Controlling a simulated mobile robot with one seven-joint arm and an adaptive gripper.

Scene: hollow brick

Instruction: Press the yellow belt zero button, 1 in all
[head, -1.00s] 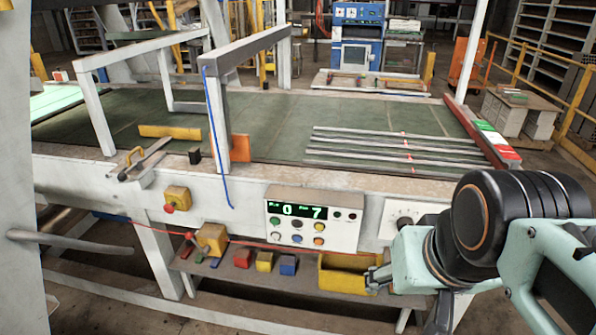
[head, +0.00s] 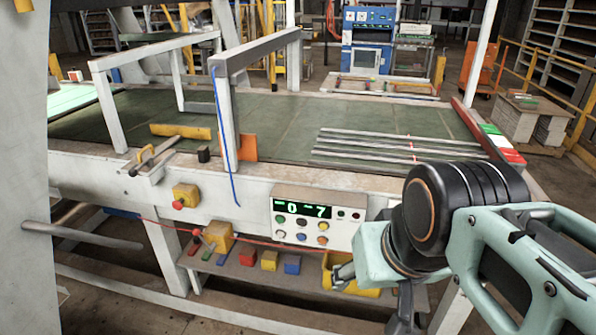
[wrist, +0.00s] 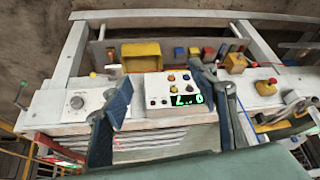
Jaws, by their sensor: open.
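The white control panel (head: 352,229) is on the front of the belt table, with a green-digit display (head: 303,210) above two rows of buttons.
A yellow bin (head: 365,291) and several coloured blocks (head: 269,261) stand on the shelf below the panel. A yellow box with a red button (head: 185,196) is left of the panel. A white upright frame (head: 228,120) rises behind it.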

